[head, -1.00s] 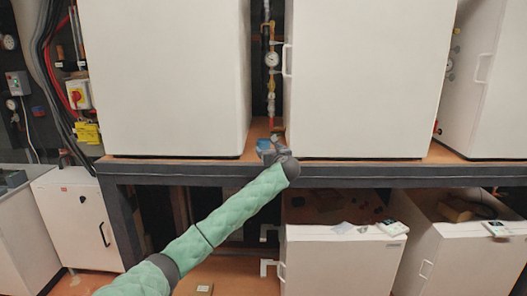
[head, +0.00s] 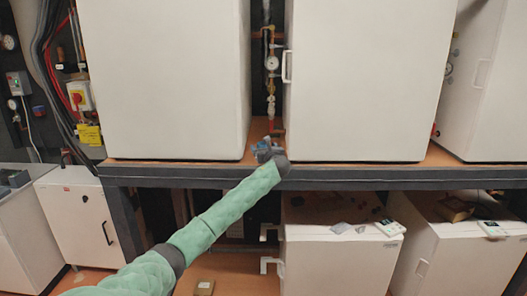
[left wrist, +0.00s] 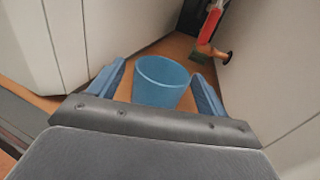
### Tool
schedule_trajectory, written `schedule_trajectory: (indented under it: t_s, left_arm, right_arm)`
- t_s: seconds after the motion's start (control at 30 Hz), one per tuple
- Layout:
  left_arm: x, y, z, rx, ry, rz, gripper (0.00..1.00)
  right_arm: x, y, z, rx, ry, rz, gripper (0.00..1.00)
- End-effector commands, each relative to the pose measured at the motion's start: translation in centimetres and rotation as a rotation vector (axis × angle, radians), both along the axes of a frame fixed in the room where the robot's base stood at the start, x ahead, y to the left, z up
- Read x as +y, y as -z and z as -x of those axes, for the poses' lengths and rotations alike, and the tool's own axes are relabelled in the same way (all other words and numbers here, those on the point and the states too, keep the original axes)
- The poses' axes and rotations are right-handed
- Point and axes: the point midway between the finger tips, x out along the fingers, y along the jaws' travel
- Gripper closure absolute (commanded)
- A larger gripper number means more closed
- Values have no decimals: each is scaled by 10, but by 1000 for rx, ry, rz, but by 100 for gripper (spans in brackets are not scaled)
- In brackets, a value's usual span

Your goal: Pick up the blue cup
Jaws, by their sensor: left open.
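The blue cup (left wrist: 160,84) stands upright on the brown shelf surface in the left wrist view, its open rim facing up. My left gripper (left wrist: 159,71) is open, with one blue finger on each side of the cup. A gap shows between each finger and the cup. In the head view my left gripper (head: 265,148) is at the shelf's front edge, in the gap between two big white cabinets. There the cup is too small and too covered by the gripper to tell apart. My right gripper is not in view.
The white cabinets (head: 175,80) and (head: 365,80) stand close on both sides of the narrow gap. A pipe with a gauge (head: 271,64) rises behind it. The shelf's dark front beam (head: 380,177) runs below. White boxes (head: 340,262) stand under the shelf.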

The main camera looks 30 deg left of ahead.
Motion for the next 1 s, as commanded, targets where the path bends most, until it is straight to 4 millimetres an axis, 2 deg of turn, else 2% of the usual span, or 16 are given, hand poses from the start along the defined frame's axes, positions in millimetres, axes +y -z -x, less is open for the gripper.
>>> schedule_trajectory:
  t_s: [0.27,0.37,0.53,0.8,0.93,0.97,1.0]
  left_arm:
    - [1,0,-1,0,1,0,23]
    - [1,0,-1,-1,1,1,39]
    - [1,0,-1,-1,1,1,71]
    - [1,-1,-1,-1,1,1,71]
    - [1,-8,-2,-3,1,1,71]
    - [1,-11,-2,-4,1,0,71]
    - [1,-16,-2,-4,2,1,71]
  right_arm:
    - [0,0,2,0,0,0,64]
    - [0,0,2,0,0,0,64]
    - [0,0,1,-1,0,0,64]
    - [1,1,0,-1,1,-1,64]
    - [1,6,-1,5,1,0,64]
    - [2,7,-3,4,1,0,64]
    - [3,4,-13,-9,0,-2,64]
